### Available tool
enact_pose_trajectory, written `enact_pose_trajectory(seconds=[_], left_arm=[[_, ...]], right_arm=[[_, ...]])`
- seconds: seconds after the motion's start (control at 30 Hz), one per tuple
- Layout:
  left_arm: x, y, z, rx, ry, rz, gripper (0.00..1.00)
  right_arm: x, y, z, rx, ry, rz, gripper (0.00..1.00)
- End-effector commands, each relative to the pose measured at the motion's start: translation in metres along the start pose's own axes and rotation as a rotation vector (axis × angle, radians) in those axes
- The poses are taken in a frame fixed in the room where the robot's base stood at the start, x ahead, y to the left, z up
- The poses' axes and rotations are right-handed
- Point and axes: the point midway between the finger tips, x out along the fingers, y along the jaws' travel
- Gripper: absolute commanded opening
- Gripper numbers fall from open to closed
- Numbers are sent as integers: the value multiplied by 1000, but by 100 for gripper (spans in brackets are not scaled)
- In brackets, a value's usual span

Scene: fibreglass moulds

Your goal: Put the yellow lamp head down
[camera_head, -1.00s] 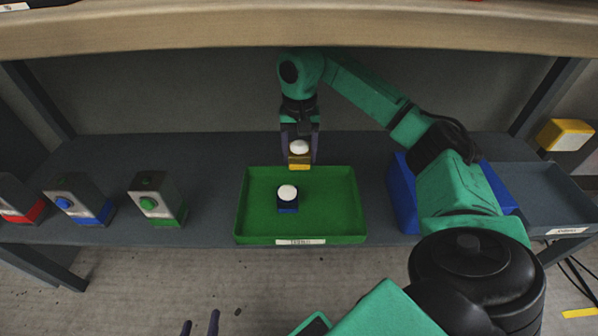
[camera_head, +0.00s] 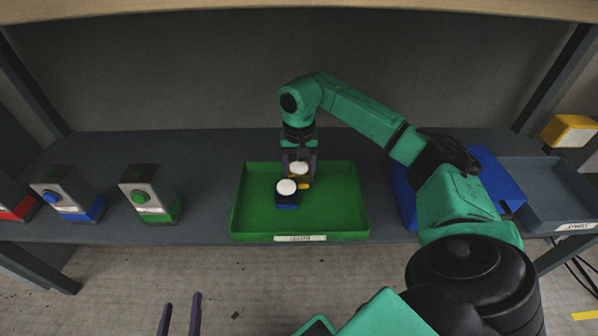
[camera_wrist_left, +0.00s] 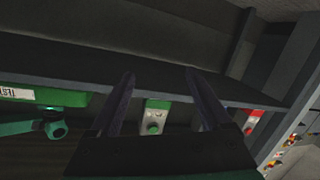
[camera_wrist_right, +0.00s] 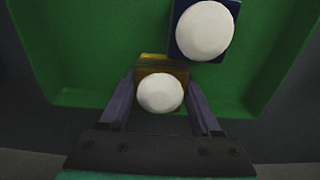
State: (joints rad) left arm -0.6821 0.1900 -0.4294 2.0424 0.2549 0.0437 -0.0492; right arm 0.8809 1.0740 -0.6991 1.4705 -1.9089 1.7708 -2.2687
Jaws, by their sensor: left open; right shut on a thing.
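The yellow lamp head (camera_head: 303,182) has a white dome on a yellow base. My right gripper (camera_head: 299,172) is shut on it, inside the back part of the green tray (camera_head: 335,212). In the right wrist view the lamp head (camera_wrist_right: 161,92) sits between both fingers of the right gripper (camera_wrist_right: 158,95). I cannot tell whether its base touches the tray floor. A blue lamp head (camera_head: 287,196) with a white dome stands in the tray just in front of it. My left gripper (camera_head: 180,315) is open and empty in front of the shelf; its fingers also show in the left wrist view (camera_wrist_left: 167,95).
Grey boxes with a green button (camera_head: 150,195), a blue button (camera_head: 68,195) and a red base (camera_head: 18,208) stand left of the tray. A blue bin (camera_head: 500,180) and a grey tray (camera_head: 550,190) are at the right. The green tray's right half is clear.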

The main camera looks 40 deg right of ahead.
Motion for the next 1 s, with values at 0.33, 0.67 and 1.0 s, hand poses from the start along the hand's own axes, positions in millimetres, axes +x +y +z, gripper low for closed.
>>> enact_pose_trajectory(seconds=[0.33,0.67,1.0], left_arm=[[2,0,-6,6,18,3,82],[3,0,-7,5,20,2,82],[-24,4,40,-41,-140,-16,82]], right_arm=[[5,0,0,0,0,0,95],[4,0,0,0,0,0,95],[-24,0,0,1,1,-1,95]])
